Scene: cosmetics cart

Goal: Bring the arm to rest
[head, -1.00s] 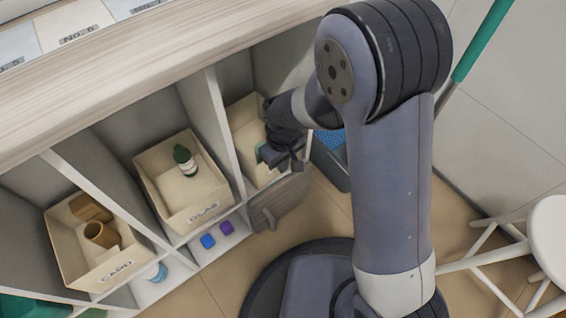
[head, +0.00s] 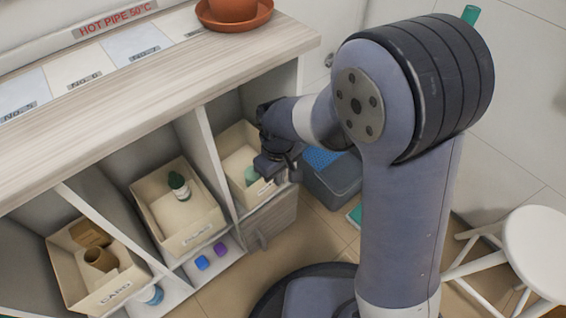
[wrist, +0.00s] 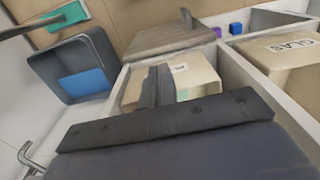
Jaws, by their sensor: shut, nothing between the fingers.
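My arm reaches in from the right to the right-hand compartment of the shelf unit (head: 203,135). My gripper (head: 268,172) is at the front of a cream bin (head: 236,135) there, partly covering it. A green item (head: 250,175) shows in that bin beside my gripper. In the wrist view my gripper's fingers (wrist: 158,84) are together with nothing between them. They stand in front of the cream bin (wrist: 200,78) with its white label. Whether they touch the bin, I cannot tell.
A bin (head: 190,238) with a green-capped bottle (head: 179,187) and a bin with brown items (head: 100,290) stand to the left. A wooden door (head: 272,222) is below. A grey-blue crate (head: 335,185) and white stool (head: 535,245) stand right. A terracotta saucer (head: 240,18) is on the countertop.

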